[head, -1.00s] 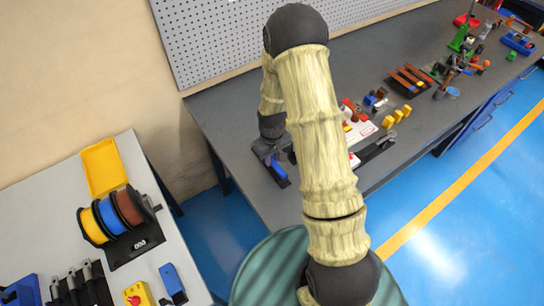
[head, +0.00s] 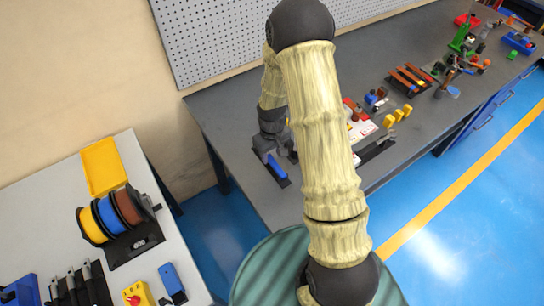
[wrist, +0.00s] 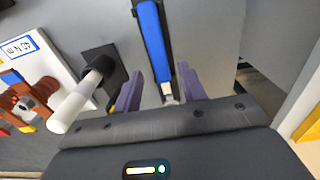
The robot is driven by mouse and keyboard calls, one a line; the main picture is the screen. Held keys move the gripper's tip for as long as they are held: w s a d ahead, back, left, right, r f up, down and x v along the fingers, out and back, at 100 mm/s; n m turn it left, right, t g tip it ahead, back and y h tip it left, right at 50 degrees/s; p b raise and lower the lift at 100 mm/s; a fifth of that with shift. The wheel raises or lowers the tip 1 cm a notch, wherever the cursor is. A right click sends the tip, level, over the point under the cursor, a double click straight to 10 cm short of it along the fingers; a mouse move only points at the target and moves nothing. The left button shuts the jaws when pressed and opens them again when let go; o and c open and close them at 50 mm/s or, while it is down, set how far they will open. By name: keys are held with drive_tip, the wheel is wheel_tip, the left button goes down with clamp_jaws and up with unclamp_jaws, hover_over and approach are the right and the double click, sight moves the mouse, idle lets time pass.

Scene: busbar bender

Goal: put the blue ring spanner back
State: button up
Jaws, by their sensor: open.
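The blue ring spanner (wrist: 152,40) lies in a narrow black holder (head: 285,183) on the grey bench. In the wrist view its blue handle runs from the top edge down to a grey metal end between my fingers. A blue strip on the holder in the head view (head: 275,166) appears to be the same spanner. My gripper (wrist: 160,88) is open, with one purple finger on each side of the spanner's near end. I cannot tell whether the fingers reach down around it. In the head view the gripper is small and partly hidden by my arm.
In the wrist view, a white-handled tool (wrist: 75,108) with a black head stands close left, beside a white panel marked 40 N·m (wrist: 20,48). Yellow blocks (head: 398,114) and a tool rack (head: 410,79) stand farther right on the bench. A pegboard (head: 215,40) rises behind.

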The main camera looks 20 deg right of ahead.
sight(272, 161)
wheel_tip(272, 161, up, 10)
drive_tip(key=b, duration=0.1)
drive_tip(key=shift+b, duration=0.3)
idle(0.4)
drive_tip(key=s+r+m+t, duration=0.1)
drive_tip(key=s+r, duration=0.2)
drive_tip(key=s, duration=0.4)
drive_tip(key=s+r+m+t, duration=0.1)
drive_tip(key=s+r+m, duration=0.1)
drive_tip(key=s+r, duration=0.2)
drive_tip(key=s, duration=0.3)
drive_tip(key=shift+s+m+t, duration=0.2)
drive_tip(key=shift+m+t, duration=0.1)
